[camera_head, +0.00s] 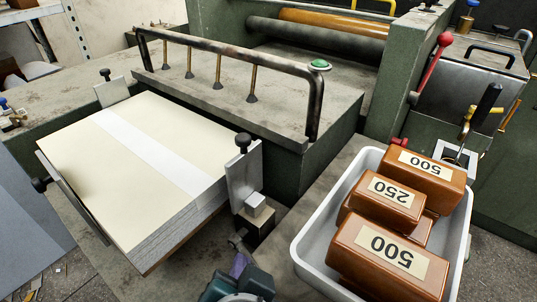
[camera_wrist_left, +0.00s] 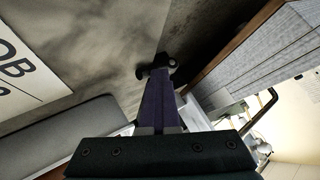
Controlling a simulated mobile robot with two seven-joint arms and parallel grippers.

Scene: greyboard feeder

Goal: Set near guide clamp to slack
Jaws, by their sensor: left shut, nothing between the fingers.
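The near side guide is a grey upright plate (camera_head: 243,175) with a black knob (camera_head: 243,140) on top, at the near right corner of the board stack. A small metal block (camera_head: 256,207) sits at its foot. Below it a dark lever-like part (camera_head: 237,241) shows; it seems to be the clamp's lever, its setting unclear. My left gripper (camera_head: 239,262), with purple fingers, is shut and empty just below that part. In the left wrist view the purple fingertips (camera_wrist_left: 163,85) are at a dark knobbed part (camera_wrist_left: 158,68); whether they touch it I cannot tell.
The board stack (camera_head: 140,160) lies left of the guide. A grey tray (camera_head: 312,235) with brown weights (camera_head: 390,255) stands close to the right. A dark rail (camera_head: 230,60) crosses behind. Another black knob (camera_head: 40,185) is at the stack's left edge.

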